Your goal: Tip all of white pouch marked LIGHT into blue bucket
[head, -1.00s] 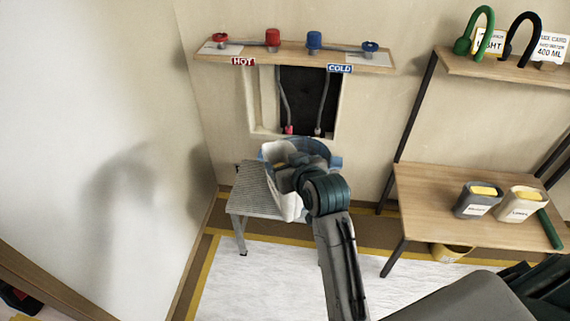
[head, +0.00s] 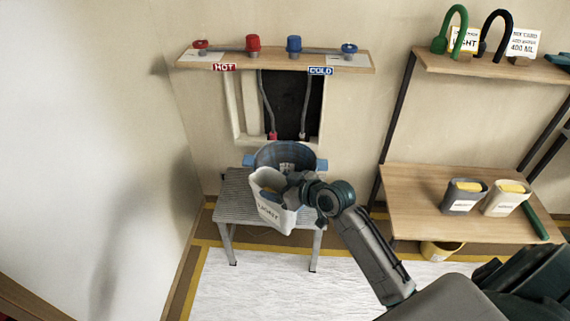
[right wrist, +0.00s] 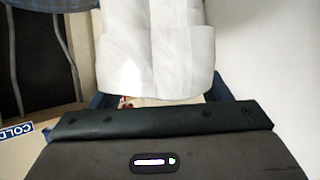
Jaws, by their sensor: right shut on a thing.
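The white pouch (head: 270,211) marked LIGHT hangs in front of the blue bucket (head: 290,154) in the head view, with its open top upward and leaning slightly. My right gripper (head: 296,190) is shut on the pouch's right side; its fingertips are partly hidden. The bucket stands on a grey slatted stool, its lower part hidden behind the pouch. In the right wrist view the white pouch (right wrist: 157,50) fills the upper middle, in front of the gripper body. My left gripper is not in view.
The grey stool (head: 232,205) stands below the HOT and COLD tap shelf (head: 350,62). Two hoses hang down behind the bucket. At right, a wooden shelf (head: 410,205) holds a grey container (head: 462,197) and a white container (head: 502,199). A yellow bucket (head: 440,251) is below.

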